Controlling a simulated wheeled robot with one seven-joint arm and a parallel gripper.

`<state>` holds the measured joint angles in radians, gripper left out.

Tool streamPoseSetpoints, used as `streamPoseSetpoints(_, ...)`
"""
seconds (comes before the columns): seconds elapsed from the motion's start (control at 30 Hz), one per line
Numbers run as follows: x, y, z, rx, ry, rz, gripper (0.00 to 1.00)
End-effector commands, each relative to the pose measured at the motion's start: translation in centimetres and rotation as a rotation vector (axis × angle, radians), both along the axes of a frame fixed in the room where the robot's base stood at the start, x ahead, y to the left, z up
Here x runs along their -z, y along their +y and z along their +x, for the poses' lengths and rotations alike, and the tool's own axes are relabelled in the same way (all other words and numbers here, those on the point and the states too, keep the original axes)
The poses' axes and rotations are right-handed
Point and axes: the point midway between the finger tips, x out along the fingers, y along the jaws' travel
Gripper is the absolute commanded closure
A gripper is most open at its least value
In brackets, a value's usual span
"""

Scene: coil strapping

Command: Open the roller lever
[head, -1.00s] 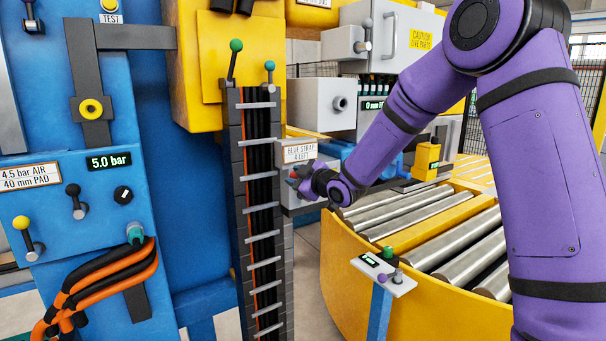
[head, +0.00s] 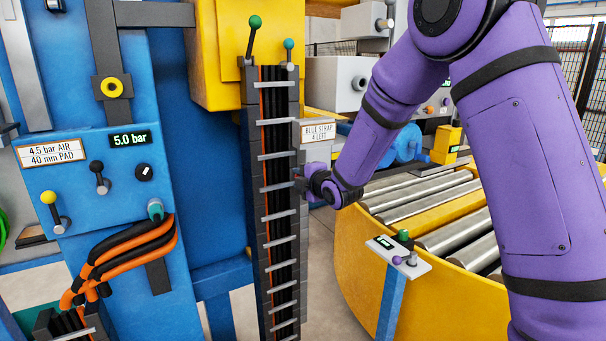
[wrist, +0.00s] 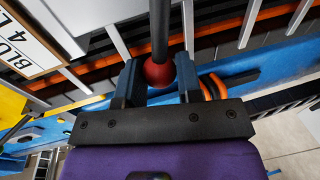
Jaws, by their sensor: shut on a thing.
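In the wrist view, a lever with a red ball knob (wrist: 158,73) on a dark rod sits between the two fingers of my gripper (wrist: 158,84). The fingers are shut on the knob. In the head view, my gripper (head: 302,181) is at the right edge of the upright cable chain, below the "BLUE STRAP 4 LEFT" sign (head: 318,131). The red knob is hidden there. No label on this lever can be read.
The cable chain (head: 262,215) stands just left of my gripper, with green-knobbed levers (head: 254,23) above it. A blue panel (head: 120,185) with small levers stands left. The yellow roller conveyor (head: 365,260) and a small control post (head: 398,262) are right.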

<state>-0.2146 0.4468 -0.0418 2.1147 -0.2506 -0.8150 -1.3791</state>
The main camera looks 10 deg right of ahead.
Motion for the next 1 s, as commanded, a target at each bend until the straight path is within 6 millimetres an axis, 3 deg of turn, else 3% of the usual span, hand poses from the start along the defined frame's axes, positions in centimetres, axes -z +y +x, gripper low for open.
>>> streamPoseSetpoints(0.67,0.74,0.11,-0.11,0.000,-0.016,-0.063,1.00)
streamPoseSetpoints(0.7,0.75,0.11,-0.11,0.000,-0.016,-0.063,0.62)
streamPoseSetpoints(0.8,0.72,0.11,-0.09,0.000,-0.016,-0.062,0.42)
streamPoseSetpoints(1.0,0.63,0.11,-0.06,0.000,-0.018,-0.062,0.42)
